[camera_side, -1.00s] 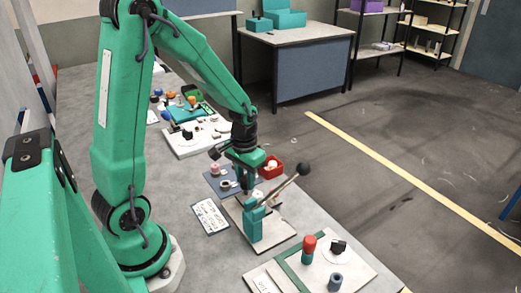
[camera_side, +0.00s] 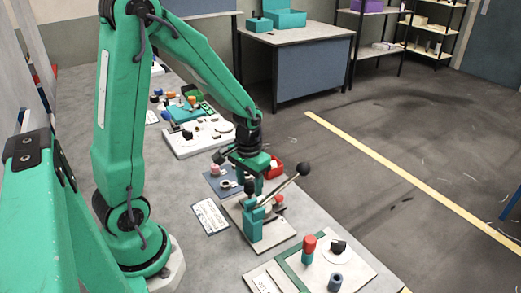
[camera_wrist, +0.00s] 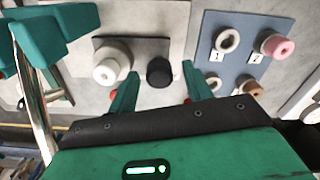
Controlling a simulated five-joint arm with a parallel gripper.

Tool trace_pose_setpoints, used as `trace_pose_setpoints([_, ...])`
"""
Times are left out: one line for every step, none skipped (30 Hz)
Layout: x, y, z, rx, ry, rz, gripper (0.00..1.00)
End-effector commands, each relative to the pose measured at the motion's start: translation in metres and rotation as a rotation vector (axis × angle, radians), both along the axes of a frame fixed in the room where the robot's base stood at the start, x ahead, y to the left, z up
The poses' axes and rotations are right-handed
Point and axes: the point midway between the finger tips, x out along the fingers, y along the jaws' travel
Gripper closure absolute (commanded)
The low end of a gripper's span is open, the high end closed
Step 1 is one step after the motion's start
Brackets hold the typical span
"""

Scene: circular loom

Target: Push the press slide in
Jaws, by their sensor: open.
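The press has a teal upright body (camera_side: 252,222) and a slanted lever with a black ball (camera_side: 302,168). It stands on a pale base plate (camera_side: 277,234). In the wrist view, its teal parts and metal rod (camera_wrist: 34,90) are at the left. A grey square slide carries a white round part (camera_wrist: 111,63), with a black knob (camera_wrist: 159,72) at its right. My gripper (camera_side: 254,186) is low, just behind the press body. In the wrist view my open gripper (camera_wrist: 161,90) has its fingers apart, with the black knob between and beyond them. Contact cannot be told.
A blue-grey board (camera_wrist: 242,62) with numbered rings, a pink cylinder (camera_wrist: 276,46) and a brown one is right of the slide in the wrist view. A red bin (camera_side: 288,166) is behind the lever. A board with a red-topped peg (camera_side: 309,246) is in front.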

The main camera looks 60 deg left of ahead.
Motion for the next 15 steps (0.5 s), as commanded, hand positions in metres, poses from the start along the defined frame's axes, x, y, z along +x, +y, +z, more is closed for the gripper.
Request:
trace_pose_setpoints([0.000, 0.000, 0.001, 0.000, -0.001, 0.000, 0.50])
trace_pose_setpoints([0.000, 0.000, 0.002, 0.001, -0.002, 0.000, 0.50])
trace_pose_setpoints([0.000, 0.000, 0.004, 0.001, -0.002, 0.000, 0.50])
trace_pose_setpoints([0.001, 0.000, 0.006, 0.001, -0.002, 0.000, 0.50])
trace_pose_setpoints([0.001, 0.000, 0.007, 0.001, -0.002, 0.000, 0.50])
trace_pose_setpoints([0.001, 0.000, 0.010, 0.001, -0.003, 0.000, 0.50])
trace_pose_setpoints([0.001, 0.000, 0.013, 0.001, -0.003, 0.000, 0.50])
trace_pose_setpoints([0.001, 0.000, 0.015, 0.001, -0.003, 0.000, 0.50])
trace_pose_setpoints([0.001, 0.000, 0.019, 0.001, -0.004, 0.000, 0.50])
trace_pose_setpoints([0.001, 0.000, 0.022, 0.001, -0.005, 0.000, 0.50])
trace_pose_setpoints([0.001, 0.000, 0.025, 0.001, -0.004, 0.000, 0.50])
trace_pose_setpoints([0.001, 0.000, 0.030, 0.001, -0.005, 0.000, 0.50])
trace_pose_setpoints([0.001, 0.000, 0.034, 0.001, -0.005, 0.000, 0.50])
trace_pose_setpoints([0.001, 0.000, 0.038, 0.001, -0.005, 0.000, 0.50])
trace_pose_setpoints([0.001, 0.000, 0.043, 0.002, -0.006, 0.000, 0.50])
